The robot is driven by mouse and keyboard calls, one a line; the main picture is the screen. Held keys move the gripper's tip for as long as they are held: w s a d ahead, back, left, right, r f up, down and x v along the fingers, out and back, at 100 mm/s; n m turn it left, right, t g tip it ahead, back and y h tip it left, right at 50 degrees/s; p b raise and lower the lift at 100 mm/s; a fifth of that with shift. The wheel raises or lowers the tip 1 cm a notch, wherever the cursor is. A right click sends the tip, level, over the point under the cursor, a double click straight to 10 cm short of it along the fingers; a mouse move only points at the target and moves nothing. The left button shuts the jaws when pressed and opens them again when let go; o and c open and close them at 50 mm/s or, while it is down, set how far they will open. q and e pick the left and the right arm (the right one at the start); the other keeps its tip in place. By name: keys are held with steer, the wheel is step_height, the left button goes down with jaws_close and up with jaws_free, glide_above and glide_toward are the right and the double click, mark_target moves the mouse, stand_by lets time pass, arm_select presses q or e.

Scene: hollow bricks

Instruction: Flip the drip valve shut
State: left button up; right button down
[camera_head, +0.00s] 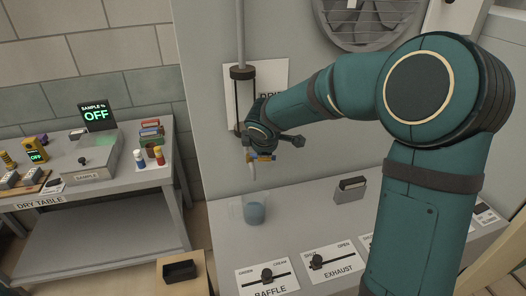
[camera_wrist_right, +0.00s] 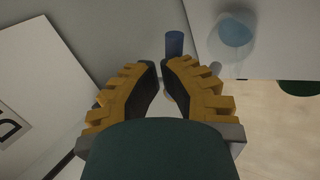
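In the head view, my right gripper (camera_head: 262,158) is at the lower end of the vertical drip pipe (camera_head: 239,40), in front of the wall panel. Its arm reaches in from the right. In the wrist view, the yellow, dark-padded fingers (camera_wrist_right: 162,66) come almost together at the tips, with a narrow gap and nothing clearly gripped. A short blue cylinder (camera_wrist_right: 174,43) is just beyond the tips; I cannot tell if they touch. The valve's handle is not clearly visible behind the gripper. A clear beaker with blue liquid (camera_head: 255,212) stands below; it also shows in the wrist view (camera_wrist_right: 236,32).
The bench carries a baffle slider (camera_head: 267,276), an exhaust slider (camera_head: 318,262) and a dark card holder (camera_head: 350,189). A fan grille (camera_head: 364,22) is on the wall above my arm. The dry table (camera_head: 100,240) stands at left, with several small items on top.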

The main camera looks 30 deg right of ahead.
steer(key=shift+w+d+n, duration=0.1)
steer(key=shift+d+n, duration=0.05)
steer(key=shift+n, duration=0.15)
steer(key=shift+w, duration=0.2)
steer(key=shift+f, duration=0.1)
steer(key=shift+w+a, duration=0.35)
steer(key=shift+a, duration=0.35)
